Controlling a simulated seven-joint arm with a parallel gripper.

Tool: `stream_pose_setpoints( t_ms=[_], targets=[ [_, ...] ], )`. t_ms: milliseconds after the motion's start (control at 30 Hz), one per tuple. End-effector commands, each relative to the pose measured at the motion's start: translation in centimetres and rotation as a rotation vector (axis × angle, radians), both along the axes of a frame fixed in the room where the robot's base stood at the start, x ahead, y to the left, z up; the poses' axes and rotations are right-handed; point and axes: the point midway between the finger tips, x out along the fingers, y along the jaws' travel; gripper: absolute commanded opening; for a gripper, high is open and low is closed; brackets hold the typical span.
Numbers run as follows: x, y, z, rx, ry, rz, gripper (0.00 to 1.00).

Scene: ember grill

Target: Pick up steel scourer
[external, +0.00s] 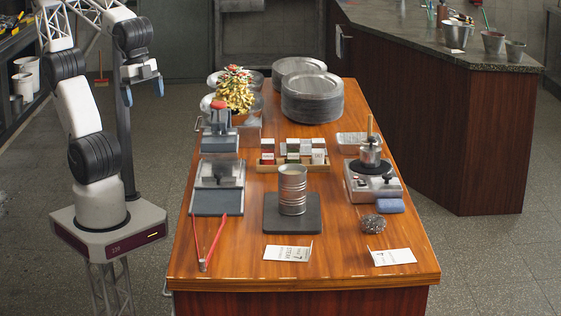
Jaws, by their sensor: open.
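The steel scourer (372,223) is a small grey, coiled-metal ball. It lies on the wooden table near the front right, just behind a white folded card (392,257). My gripper (143,88) is open and empty. It hangs in the air left of the table, with blue fingertips pointing down, far from the scourer. Nothing hides the scourer.
A blue sponge (390,205) and a grey device (373,181) are behind the scourer. A metal can (292,190) stands on a dark square mat (269,223) to its left. Red tongs (209,245) lie front left. The front right corner has bare wood.

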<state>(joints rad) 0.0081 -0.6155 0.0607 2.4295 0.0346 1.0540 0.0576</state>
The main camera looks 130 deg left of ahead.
Motion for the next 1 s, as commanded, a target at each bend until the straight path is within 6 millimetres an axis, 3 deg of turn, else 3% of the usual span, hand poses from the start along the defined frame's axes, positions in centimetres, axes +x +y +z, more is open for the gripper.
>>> stream_pose_setpoints(
  t_ms=[267, 1000],
  targets=[
    [4.8, 1.5, 2.0, 0.11, 0.047, -0.114, 1.0],
    [23.0, 6.8, 6.1, 0.475, 0.267, -0.511, 1.0]
  ],
)
